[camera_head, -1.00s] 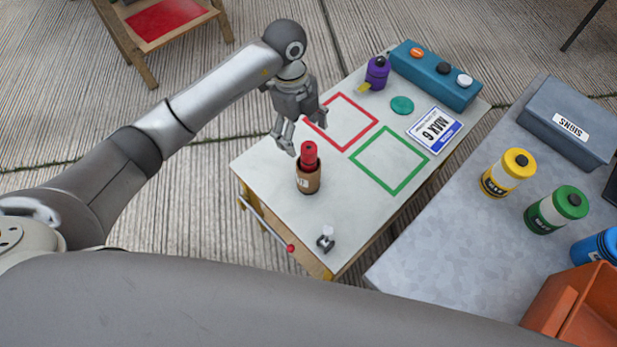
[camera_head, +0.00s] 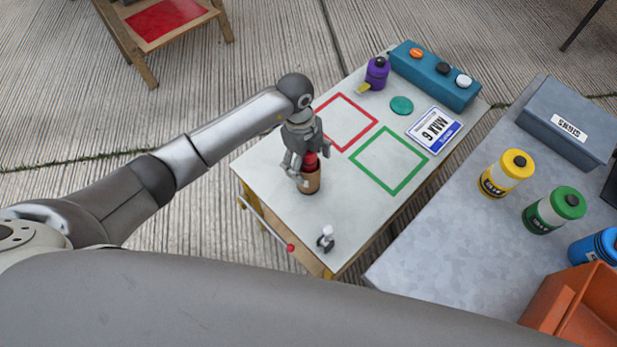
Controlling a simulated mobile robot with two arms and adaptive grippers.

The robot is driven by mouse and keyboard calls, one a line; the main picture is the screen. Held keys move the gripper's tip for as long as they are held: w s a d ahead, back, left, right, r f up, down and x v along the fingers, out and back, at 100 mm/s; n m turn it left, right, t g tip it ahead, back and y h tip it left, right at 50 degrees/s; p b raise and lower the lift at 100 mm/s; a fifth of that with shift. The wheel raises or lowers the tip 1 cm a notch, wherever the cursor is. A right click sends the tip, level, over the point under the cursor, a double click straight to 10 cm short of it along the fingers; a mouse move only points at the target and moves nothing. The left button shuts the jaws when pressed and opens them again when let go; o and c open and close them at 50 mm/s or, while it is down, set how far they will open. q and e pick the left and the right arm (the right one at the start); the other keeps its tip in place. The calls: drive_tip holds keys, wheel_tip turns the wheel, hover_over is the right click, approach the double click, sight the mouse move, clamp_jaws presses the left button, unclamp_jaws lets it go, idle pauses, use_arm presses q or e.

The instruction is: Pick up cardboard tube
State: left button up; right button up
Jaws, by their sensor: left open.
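The brown cardboard tube (camera_head: 310,182) stands upright on the white-topped small table (camera_head: 275,215), near its left side. A red item (camera_head: 311,160) sticks out of its top and is partly hidden by my gripper. My left gripper (camera_head: 304,172) is open and points down at the top of the tube, with its fingers around or beside the red item. I cannot tell whether a finger touches the tube. My right gripper is not in view.
A red square outline (camera_head: 325,134) and a green one (camera_head: 362,165) mark the tabletop. A teal box (camera_head: 425,75), purple bottle (camera_head: 377,73), teal disc (camera_head: 401,105), MAX 6 card (camera_head: 434,130) and small clip-like item (camera_head: 326,238) lie around. Several bottles stand on the grey table (camera_head: 450,220).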

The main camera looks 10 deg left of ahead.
use_arm(q)
clamp_jaws()
drive_tip(key=shift+w, duration=0.1)
idle(0.3)
drive_tip(key=shift+r, duration=0.15)
